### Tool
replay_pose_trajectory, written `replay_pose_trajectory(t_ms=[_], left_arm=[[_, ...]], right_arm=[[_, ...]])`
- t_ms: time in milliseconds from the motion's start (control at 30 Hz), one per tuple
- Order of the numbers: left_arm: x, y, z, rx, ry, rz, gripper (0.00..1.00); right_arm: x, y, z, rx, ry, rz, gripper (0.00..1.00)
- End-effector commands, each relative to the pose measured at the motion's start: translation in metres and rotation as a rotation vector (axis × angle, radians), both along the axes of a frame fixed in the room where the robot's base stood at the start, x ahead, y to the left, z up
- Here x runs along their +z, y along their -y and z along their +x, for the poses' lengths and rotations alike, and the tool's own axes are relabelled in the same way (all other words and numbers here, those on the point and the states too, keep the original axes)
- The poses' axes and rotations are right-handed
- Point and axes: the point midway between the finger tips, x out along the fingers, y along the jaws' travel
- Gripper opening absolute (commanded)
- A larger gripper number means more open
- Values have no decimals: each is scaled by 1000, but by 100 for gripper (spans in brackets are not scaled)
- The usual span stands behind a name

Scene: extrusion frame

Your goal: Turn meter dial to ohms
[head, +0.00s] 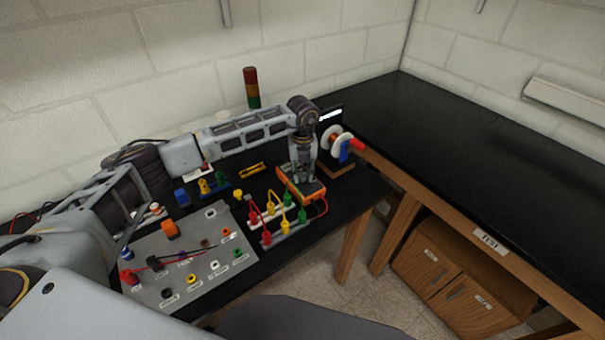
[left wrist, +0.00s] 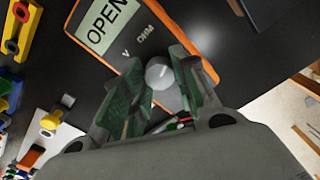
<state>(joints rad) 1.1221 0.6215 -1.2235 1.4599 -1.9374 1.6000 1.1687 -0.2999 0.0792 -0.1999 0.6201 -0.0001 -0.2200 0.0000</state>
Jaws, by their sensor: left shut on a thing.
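The meter is orange and grey and lies on the black bench under my left gripper (head: 303,176); its orange edge (head: 314,191) shows in the head view. In the left wrist view, the meter (left wrist: 152,28) has a display reading OPEN (left wrist: 105,20) and the labels V and OHM. The round grey dial (left wrist: 160,72) sits between the green-padded fingers of my left gripper (left wrist: 162,82), which is shut on it. The dial's pointer setting is not clear, and the fingers hide part of the meter face. My right gripper is not in view.
A grey panel (head: 195,262) with sockets and leads lies left of the meter. Clip racks with red, yellow and green plugs (head: 285,226) stand close in front. A spool stand (head: 338,160) is just right of my gripper. The bench at right (head: 480,140) is clear.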

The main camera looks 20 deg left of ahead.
Motion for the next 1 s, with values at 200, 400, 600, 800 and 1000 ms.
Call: replay_pose_trajectory(t_ms=[200,400,600,800,1000], left_arm=[[0,1,0,86,0,0,4],[0,1,0,119,0,1,4],[0,0,0,124,-1,1,4],[0,0,0,123,-1,0,31],[0,0,0,122,-1,0,51]], right_arm=[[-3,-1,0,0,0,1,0],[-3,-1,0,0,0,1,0],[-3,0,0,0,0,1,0],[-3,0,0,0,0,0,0],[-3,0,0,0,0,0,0]])
